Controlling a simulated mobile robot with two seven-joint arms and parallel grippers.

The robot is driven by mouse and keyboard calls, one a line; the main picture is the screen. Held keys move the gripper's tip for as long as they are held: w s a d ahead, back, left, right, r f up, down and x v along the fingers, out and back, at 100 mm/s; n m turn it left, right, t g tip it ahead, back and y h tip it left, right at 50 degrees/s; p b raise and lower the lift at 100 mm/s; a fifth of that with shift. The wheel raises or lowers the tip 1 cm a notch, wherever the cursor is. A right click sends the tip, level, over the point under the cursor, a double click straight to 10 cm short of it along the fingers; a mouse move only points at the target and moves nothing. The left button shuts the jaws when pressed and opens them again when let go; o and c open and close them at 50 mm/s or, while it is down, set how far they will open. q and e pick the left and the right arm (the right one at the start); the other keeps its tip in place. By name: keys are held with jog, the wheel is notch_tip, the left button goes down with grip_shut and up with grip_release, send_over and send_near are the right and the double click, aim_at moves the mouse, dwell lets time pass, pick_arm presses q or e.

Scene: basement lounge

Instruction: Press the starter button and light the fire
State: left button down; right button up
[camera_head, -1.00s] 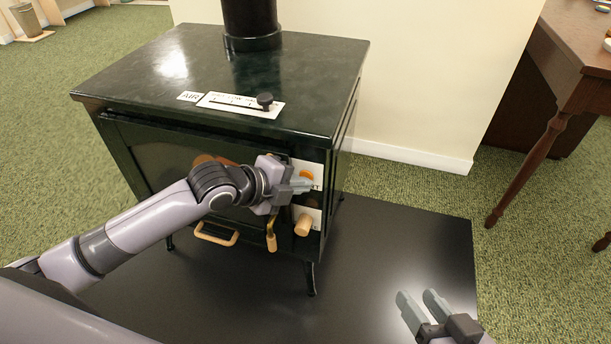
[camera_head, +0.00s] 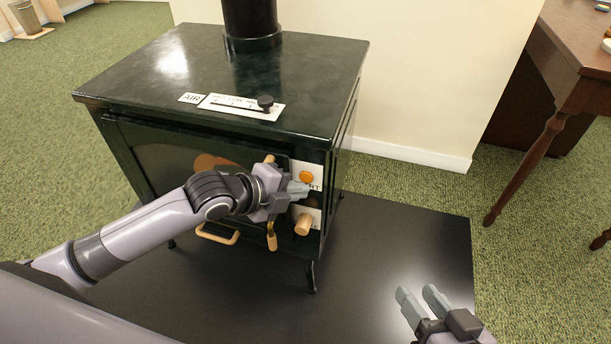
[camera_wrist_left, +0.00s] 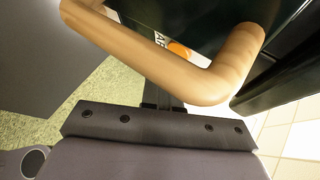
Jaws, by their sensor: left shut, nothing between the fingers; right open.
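The dark green stove (camera_head: 220,80) stands on a black floor plate. The orange starter button (camera_head: 306,177) sits on a white label plate on its right front; it also shows in the left wrist view (camera_wrist_left: 178,50), partly behind a wooden bar (camera_wrist_left: 190,75). My left gripper (camera_head: 299,190) is shut and empty, its tips just below the button in the picture. I cannot tell whether they touch the stove front. My right gripper (camera_head: 421,297) is open and empty over the floor plate, lower right. No flame is visible.
A wooden knob (camera_head: 304,225) is below the button. A hanging handle (camera_head: 272,237) and a wooden loop handle (camera_head: 217,234) are near my left arm. An air slider (camera_head: 264,103) is on top. A wooden table (camera_head: 575,70) stands right. The plate's right side (camera_head: 420,240) is clear.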

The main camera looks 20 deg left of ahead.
pick_arm(q)
jog(key=s+p, duration=0.3)
jog(key=s, duration=0.2)
pick_arm(e)
notch_tip(320, 180, up, 3)
jog(key=shift+r, duration=0.2)
dwell(0.5)
